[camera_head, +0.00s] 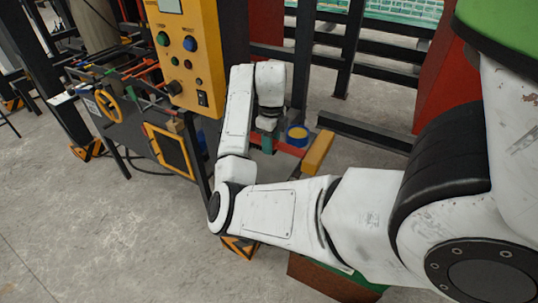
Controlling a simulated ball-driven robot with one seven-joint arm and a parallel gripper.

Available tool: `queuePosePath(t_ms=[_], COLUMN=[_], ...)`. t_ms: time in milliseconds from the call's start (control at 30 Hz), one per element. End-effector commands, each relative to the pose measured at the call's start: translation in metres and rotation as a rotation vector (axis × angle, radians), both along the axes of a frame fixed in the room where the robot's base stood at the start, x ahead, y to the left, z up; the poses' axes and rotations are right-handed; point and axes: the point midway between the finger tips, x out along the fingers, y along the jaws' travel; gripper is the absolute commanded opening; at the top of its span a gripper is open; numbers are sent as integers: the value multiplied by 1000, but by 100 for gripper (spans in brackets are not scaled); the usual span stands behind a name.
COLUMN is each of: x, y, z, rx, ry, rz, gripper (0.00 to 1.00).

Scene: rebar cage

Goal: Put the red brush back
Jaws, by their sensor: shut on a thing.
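My gripper (268,124) points down at the end of my white arm, right of the yellow control panel. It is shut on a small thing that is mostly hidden. A dull green part shows just under the jaws. A red piece (290,148) lies just below and right of my gripper. I cannot tell whether this red piece is the brush or part of a holder, or whether it touches the jaws. No other clear brush shape shows.
A round blue and yellow item (297,134) and a yellow block (317,152) are close to the right of my gripper. The yellow control panel (184,50) with buttons stands close on the left. Dark steel bars (364,132) run behind. The floor (90,225) at left is clear.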

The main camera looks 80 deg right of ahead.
Motion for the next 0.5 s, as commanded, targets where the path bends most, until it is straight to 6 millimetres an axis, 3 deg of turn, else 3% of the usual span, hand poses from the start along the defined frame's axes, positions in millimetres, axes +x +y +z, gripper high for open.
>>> queuePosePath(t_ms=[100,300,500], x=[2,10,14], y=[-17,-39,-48], z=[-22,-47,-56], rx=[0,5,0], ry=[4,2,1], rz=[-2,0,1], gripper=[16,16,16])
